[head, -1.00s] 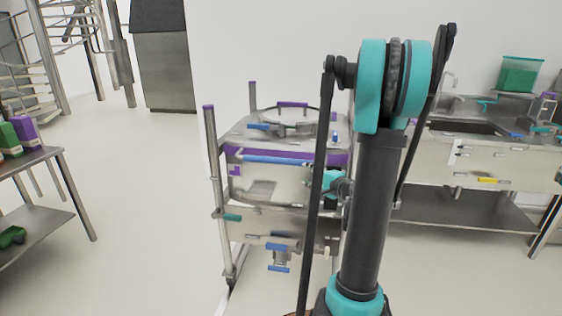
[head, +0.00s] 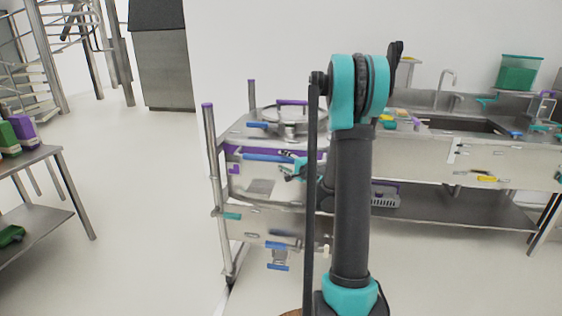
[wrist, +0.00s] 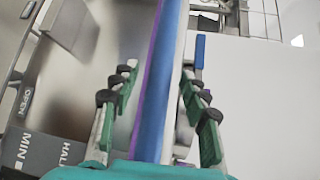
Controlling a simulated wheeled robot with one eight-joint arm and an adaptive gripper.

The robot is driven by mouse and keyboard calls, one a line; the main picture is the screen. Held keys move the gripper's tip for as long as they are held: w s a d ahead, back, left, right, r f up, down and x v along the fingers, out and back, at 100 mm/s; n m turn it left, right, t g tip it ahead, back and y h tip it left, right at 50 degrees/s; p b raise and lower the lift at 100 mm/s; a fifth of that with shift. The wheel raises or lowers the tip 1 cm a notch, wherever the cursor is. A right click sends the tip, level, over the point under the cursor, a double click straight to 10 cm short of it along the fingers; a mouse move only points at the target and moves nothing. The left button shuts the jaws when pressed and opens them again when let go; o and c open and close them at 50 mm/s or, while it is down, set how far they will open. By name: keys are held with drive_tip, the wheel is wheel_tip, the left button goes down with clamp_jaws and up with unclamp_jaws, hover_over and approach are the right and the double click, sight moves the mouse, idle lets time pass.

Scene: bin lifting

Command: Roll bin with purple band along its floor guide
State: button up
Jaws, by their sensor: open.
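The steel bin (head: 265,185) with a purple band (head: 236,149) stands in a tubular frame left of my arm. A blue bar handle (head: 262,157) runs across its front just under the band. My gripper (head: 296,171) is at the bar's right end, partly hidden by my arm. In the wrist view my gripper (wrist: 160,108) is open, with green-padded fingers on either side of the blue bar (wrist: 160,85). Contact with the bar cannot be told.
A small blue lever (wrist: 199,55) lies just beyond the right finger. A dark plate (wrist: 45,155) with lettering is at lower left. A sink counter (head: 470,150) stands right and a steel table (head: 45,165) left. The floor between table and bin is clear.

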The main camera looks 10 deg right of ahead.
drive_tip(key=shift+x, duration=1.15)
drive_tip(key=shift+c, duration=0.6)
clamp_jaws()
